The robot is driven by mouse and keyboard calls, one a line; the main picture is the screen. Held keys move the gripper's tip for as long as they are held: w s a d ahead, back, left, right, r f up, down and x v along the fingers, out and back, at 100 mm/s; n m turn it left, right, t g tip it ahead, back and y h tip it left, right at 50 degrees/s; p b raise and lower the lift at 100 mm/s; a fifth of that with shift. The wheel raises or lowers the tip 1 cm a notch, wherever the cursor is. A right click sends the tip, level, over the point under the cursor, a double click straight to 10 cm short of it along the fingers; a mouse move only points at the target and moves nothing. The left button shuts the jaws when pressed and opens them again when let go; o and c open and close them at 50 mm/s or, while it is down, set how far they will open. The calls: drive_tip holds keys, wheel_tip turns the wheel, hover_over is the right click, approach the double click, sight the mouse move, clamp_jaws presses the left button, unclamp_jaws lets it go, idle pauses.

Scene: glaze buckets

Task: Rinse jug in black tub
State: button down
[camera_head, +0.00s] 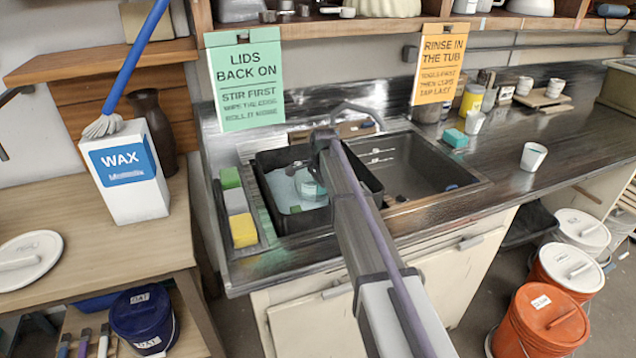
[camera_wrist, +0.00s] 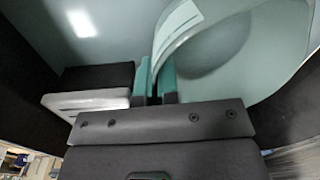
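The black tub (camera_head: 268,207) sits in the left part of the sink and holds pale teal water (camera_head: 283,190). The clear jug (camera_head: 309,187) is inside the tub, low at the water, partly hidden by my arm. In the wrist view the jug (camera_wrist: 235,62) fills the upper right, tilted, with a pale marking along its side. My gripper (camera_wrist: 155,82) has its two teal fingertips close together at the jug's near edge and appears shut on it. The exact part gripped is hard to make out. In the head view my fingertips are hidden behind the arm.
A sponge caddy (camera_head: 240,205) stands left of the tub. The right sink basin (camera_head: 415,165) looks mostly empty. A white cup (camera_head: 533,156) and teal sponge (camera_head: 456,138) are on the counter. An orange rinse sign (camera_head: 440,65) and green lids sign (camera_head: 245,80) hang above.

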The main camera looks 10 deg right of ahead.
drive_tip(key=shift+w+a, duration=0.1)
drive_tip(key=shift+w, duration=0.45)
idle(4.0)
wheel_tip(320, 180, up, 24)
drive_tip(key=p, duration=2.3)
drive_tip(key=shift+p, duration=0.4)
drive_tip(key=shift+f, duration=0.25)
